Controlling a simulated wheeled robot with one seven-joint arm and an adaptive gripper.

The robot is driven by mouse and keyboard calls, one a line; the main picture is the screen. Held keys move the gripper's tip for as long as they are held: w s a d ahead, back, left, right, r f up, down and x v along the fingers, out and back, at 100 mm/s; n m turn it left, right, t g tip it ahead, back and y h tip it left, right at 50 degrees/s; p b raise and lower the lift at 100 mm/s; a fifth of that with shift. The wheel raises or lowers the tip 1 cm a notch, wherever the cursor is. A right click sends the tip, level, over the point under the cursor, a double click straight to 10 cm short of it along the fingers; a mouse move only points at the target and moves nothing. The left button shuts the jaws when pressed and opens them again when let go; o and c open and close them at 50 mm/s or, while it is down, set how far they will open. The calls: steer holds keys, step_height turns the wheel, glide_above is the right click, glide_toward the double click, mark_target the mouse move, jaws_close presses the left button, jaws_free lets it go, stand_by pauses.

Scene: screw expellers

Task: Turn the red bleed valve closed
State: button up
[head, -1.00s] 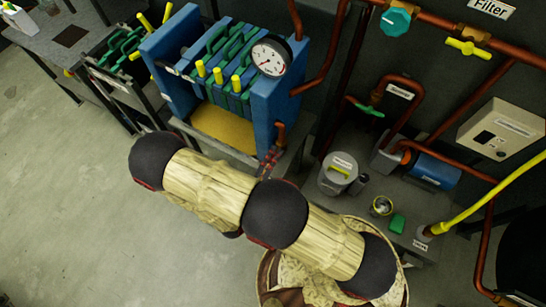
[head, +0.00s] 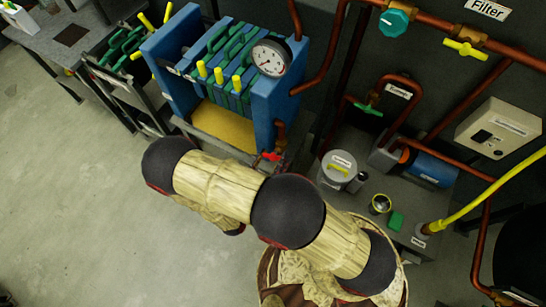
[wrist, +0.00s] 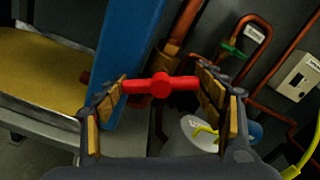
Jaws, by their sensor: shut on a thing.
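The red bleed valve (wrist: 161,85) has a T-shaped handle with a round hub, seen in the wrist view. Its bar lies nearly level across the picture. My gripper (wrist: 163,90) has one finger at each end of this bar and is shut on it. In the head view the red valve (head: 271,156) shows at the lower right of the blue filter press (head: 270,108), below a copper pipe. There, my arm hides most of the gripper.
The press's yellow tray (head: 225,128) is left of the valve. Open floor lies at the left.

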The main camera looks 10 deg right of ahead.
steer(key=m, duration=0.5)
steer(key=shift+w+r, duration=0.1)
steer(key=shift+r, duration=0.1)
steer(key=shift+m, duration=0.3)
steer(key=o, duration=1.1)
steer(key=shift+f, duration=0.15)
steer(key=shift+o, duration=0.2)
steer(key=v, duration=1.2)
